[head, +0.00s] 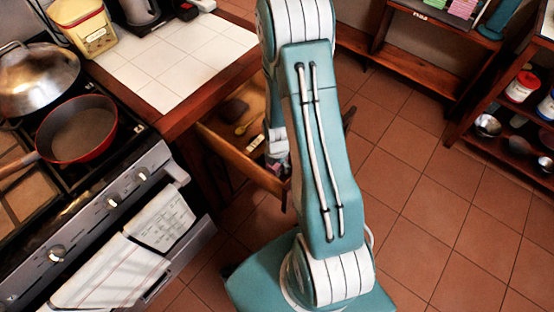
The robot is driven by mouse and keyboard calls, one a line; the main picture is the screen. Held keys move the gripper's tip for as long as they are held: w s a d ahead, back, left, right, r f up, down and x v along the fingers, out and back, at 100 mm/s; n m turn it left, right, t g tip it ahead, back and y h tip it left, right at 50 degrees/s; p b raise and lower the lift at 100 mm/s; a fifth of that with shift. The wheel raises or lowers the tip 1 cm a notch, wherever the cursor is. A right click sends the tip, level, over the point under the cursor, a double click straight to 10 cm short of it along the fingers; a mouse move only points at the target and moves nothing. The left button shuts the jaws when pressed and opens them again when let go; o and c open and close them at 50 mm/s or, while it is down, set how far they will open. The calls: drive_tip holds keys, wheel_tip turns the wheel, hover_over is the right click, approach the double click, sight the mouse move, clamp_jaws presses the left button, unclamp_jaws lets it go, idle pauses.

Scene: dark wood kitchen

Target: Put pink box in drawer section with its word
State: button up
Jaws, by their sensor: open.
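A wooden drawer (236,153) stands open under the white-tiled counter. It holds a dark brown item (234,109), a wooden spoon-like item (248,124) and a small pale item (256,142). My teal arm covers the drawer's right part, and no section words can be read. My gripper (277,166) is low over or in the drawer, mostly behind my arm. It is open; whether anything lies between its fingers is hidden. Pink box-like items (462,8) show on the shelf at the top right. I cannot tell whether the task's pink box is among them.
A stove with a red pan (77,130) and a lidded wok (38,78) stands at the left. Towels (125,262) hang on its front. A yellow container (84,27) and a kettle (141,12) sit on the counter. Shelves (421,72) line the right; tiled floor between is clear.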

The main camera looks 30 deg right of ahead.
wheel_tip(320, 180, up, 12)
drive_tip(key=shift+r, duration=0.1)
drive_tip(key=s+a+r+m+t, duration=0.1)
drive_tip(key=a+r+m+t, duration=0.15)
drive_tip(key=r+m, duration=0.4)
drive_tip(key=s+a+r+m+t, duration=0.1)
drive_tip(key=a+r+m, duration=0.3)
drive_tip(key=r, duration=0.6)
drive_tip(key=s+a+r+m+t, duration=0.2)
drive_tip(key=s+a+r+m, duration=0.2)
drive_tip(key=s+r+m, duration=0.6)
drive_tip(key=shift+a+r+m, duration=0.3)
drive_tip(key=shift+m, duration=0.45)
